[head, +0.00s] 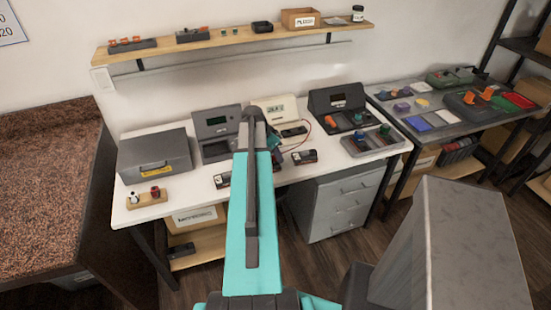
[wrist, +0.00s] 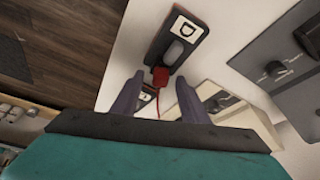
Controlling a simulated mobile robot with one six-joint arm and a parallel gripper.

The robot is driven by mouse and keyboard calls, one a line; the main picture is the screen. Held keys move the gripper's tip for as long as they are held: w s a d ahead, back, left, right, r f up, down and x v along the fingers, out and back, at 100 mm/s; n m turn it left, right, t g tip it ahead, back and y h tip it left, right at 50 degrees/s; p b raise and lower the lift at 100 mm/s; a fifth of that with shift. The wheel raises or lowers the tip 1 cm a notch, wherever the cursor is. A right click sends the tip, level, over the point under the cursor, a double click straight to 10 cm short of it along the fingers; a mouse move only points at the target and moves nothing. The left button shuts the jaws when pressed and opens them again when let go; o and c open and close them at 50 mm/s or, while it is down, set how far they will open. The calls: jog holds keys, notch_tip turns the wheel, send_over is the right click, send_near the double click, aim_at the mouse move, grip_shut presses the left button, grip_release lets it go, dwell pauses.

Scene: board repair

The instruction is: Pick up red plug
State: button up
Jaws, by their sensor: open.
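The red plug (wrist: 159,76) shows in the wrist view at the lower end of a black module (wrist: 174,42), which has a white label and a grey part. A thin red lead runs down from the plug. My gripper (wrist: 160,80) is open, with one dark finger on each side of the plug in the picture. I cannot tell whether the fingers touch it or how far above it they are. In the head view my gripper (head: 273,140) is over the middle of the white table, partly behind my arm. The plug cannot be made out there.
On the white table (head: 150,211), a cream device (head: 268,106) and grey device (head: 211,125) stand behind my gripper. A black device (head: 334,100) stands to the right. A grey box (head: 155,158) and a wooden block (head: 146,198) are at left. Several small black modules lie nearby.

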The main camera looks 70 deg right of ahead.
dwell(0.5)
grip_shut()
jog(key=shift+r, duration=0.15)
jog(key=shift+r+b, duration=0.8)
jog(key=shift+r, duration=0.6)
jog(key=s+a+r+b, duration=0.1)
jog(key=s+a+b, duration=0.3)
jog(key=s+a, duration=0.3)
jog(key=shift+a, duration=0.65)
jog(key=shift+s+b, duration=0.1)
jog(key=shift+b, duration=0.45)
jog(key=b, duration=0.3)
jog(key=shift+s+a, duration=0.3)
jog(key=shift+a, duration=0.05)
